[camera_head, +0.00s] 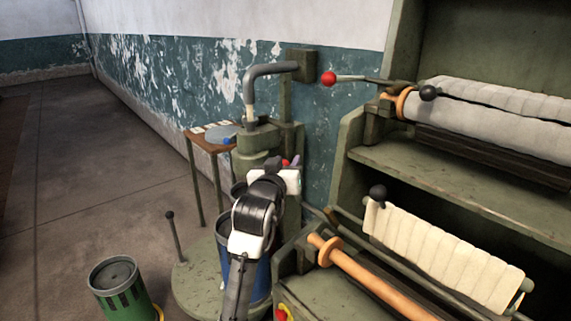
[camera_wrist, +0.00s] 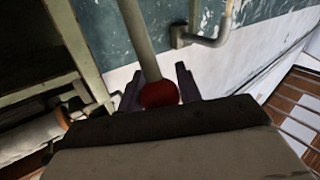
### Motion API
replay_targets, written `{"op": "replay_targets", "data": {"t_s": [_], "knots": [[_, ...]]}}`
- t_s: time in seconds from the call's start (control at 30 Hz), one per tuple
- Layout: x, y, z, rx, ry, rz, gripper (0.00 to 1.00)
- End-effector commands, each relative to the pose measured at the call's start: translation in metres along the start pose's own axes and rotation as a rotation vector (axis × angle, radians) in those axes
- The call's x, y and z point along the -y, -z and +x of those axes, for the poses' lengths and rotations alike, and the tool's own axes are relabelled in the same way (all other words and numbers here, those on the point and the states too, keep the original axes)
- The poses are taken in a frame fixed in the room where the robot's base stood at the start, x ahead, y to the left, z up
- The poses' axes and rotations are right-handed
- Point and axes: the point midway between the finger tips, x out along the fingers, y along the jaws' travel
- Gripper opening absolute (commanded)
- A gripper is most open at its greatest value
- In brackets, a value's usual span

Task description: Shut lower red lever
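A red ball knob (camera_wrist: 158,94) on a pale grey rod (camera_wrist: 138,38) sits between the two dark fingers of my gripper (camera_wrist: 159,86). The fingers flank it closely on both sides and appear shut on it; the palm hides its lower edge. In the head view my gripper (camera_head: 292,162) is at the middle of the picture, in front of the green machine column, with a bit of red showing beside a purple finger. Another red knob (camera_head: 328,78) on a lever stands higher, at the upper roller, apart from my gripper.
The green rack on the right carries a grey cloth roller (camera_head: 490,125) and a cream cloth roller (camera_head: 440,255), with black knobs. A small table (camera_head: 208,140) stands behind my arm. A green bin (camera_head: 118,290) is on the floor, lower left. Floor at left is clear.

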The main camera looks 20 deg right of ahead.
Motion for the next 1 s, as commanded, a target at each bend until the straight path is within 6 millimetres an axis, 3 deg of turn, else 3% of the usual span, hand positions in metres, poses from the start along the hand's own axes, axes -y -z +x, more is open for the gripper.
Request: {"op": "replay_targets", "data": {"t_s": [0.03,0.13,0.57,1.0], "knots": [[0.0,0.0,0.0,0.0,0.001,0.0,0.12],[0.0,0.0,0.0,0.0,0.001,0.0,0.0],[0.007,-0.009,-0.008,-0.061,-0.008,-0.043,0.0],[0.033,-0.038,-0.041,-0.354,-0.052,-0.245,0.0]]}}
